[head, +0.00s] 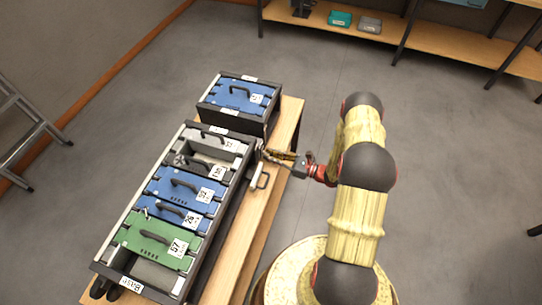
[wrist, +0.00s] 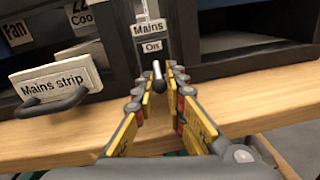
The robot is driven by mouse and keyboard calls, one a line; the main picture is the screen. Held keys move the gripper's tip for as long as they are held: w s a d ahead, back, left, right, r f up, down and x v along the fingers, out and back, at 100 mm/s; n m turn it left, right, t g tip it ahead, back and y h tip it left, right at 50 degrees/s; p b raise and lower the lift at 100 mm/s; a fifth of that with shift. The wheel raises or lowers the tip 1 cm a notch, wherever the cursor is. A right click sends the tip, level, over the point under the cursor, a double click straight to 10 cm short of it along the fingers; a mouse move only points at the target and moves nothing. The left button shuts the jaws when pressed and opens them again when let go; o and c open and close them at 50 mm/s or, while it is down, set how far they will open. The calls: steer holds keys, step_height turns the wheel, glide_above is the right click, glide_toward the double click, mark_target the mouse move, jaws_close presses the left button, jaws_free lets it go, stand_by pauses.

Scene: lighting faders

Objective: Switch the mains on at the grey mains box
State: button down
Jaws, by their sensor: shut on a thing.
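The grey mains housing (wrist: 182,42) carries white labels, "Mains" (wrist: 147,28) and "On" (wrist: 152,46), on its front in the wrist view. A small lever with a pale, rounded tip (wrist: 157,70) sticks out below the "On" label. My gripper (wrist: 160,80) has its two fingertips closed around this lever, one on each side. In the head view my gripper (head: 270,155) is at the right side of the black rack, near its far end. The lever and labels are too small to make out there.
A pale block labelled "Mains strip" (wrist: 52,82) with a dark handle sits left of my gripper. The black rack (head: 225,200) holds blue, grey and green modules on a wooden bench (head: 245,235). A separate blue unit (head: 240,95) stands beyond.

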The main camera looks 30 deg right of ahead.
mark_target(271, 155)
steer(key=shift+r+p, duration=0.15)
steer(key=shift+p, duration=0.15)
steer(key=shift+d+r+g+h+p, duration=0.1)
steer(key=shift+r+g+h+p, duration=0.45)
steer(key=shift+p, duration=0.65)
steer(key=r+g+h+p, duration=0.1)
steer(key=g+p, duration=0.1)
steer(key=p, duration=0.1)
steer(key=shift+s+h+p, duration=0.1)
steer(key=shift+h+p, duration=0.15)
steer(key=shift+p, duration=0.1)
steer(key=g+h+p, duration=0.1)
steer(key=r+g+h+p, duration=0.1)
steer(key=p, duration=0.1)
steer(key=shift+w+r+n+g+h+p, duration=0.1)
steer(key=shift+n+g+h+p, duration=0.05)
steer(key=shift+g+h+p, duration=0.55)
steer(key=shift+w+r+n+g+h+p, duration=0.1)
steer(key=shift+n+g+h+p, duration=0.05)
steer(key=shift+g+h+p, duration=0.45)
steer(key=c, duration=1.8)
jaws_free()
